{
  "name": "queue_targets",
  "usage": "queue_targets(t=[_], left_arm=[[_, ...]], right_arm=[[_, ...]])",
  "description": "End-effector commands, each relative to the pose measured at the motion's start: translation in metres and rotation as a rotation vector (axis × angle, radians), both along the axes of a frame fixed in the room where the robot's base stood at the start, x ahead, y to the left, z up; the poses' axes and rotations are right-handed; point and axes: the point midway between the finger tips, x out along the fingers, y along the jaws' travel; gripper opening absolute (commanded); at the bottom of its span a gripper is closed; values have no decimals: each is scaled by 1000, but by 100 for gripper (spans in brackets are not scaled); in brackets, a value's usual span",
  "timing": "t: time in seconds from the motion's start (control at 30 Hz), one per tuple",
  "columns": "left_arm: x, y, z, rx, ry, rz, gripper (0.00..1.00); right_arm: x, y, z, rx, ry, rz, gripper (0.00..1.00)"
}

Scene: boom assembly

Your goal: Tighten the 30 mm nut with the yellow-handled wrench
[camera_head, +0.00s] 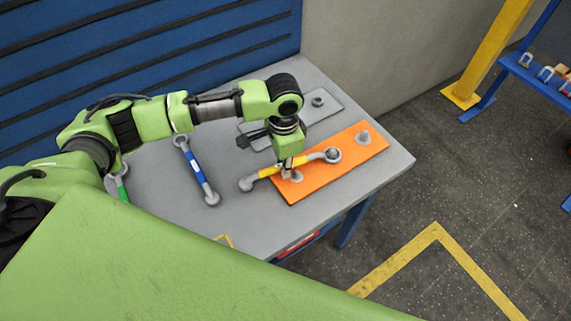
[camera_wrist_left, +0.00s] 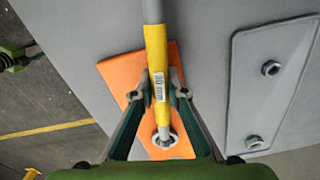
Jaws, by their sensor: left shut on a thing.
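The yellow-handled wrench (camera_head: 268,172) has grey ends and lies over the orange plate (camera_head: 316,182), with its left end past the plate's edge. My left gripper (camera_head: 287,170) is shut on its yellow handle; the left wrist view shows the handle (camera_wrist_left: 157,62) between the fingers (camera_wrist_left: 159,92). The wrench's ring end (camera_head: 333,155) is above the middle of the plate; I cannot tell whether it sits around a nut. A grey nut or stud (camera_head: 363,137) stands on the plate's far right part, apart from the ring. A nut's size cannot be read. My right gripper is not in view.
A blue-handled wrench (camera_head: 195,170) and a green-handled wrench (camera_head: 122,184) lie on the grey table (camera_head: 240,222). A grey plate with nuts (camera_head: 322,118) is behind my left gripper; it also shows in the left wrist view (camera_wrist_left: 290,45). A blue rack stands at the right.

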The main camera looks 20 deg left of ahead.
Motion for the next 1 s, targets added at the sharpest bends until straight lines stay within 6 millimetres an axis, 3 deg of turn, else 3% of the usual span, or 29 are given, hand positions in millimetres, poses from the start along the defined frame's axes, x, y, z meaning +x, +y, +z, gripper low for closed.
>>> queue_targets(t=[1.0], left_arm=[[7, 5, 2, -1, -3, -65, 0]], right_arm=[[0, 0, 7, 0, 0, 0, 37]])
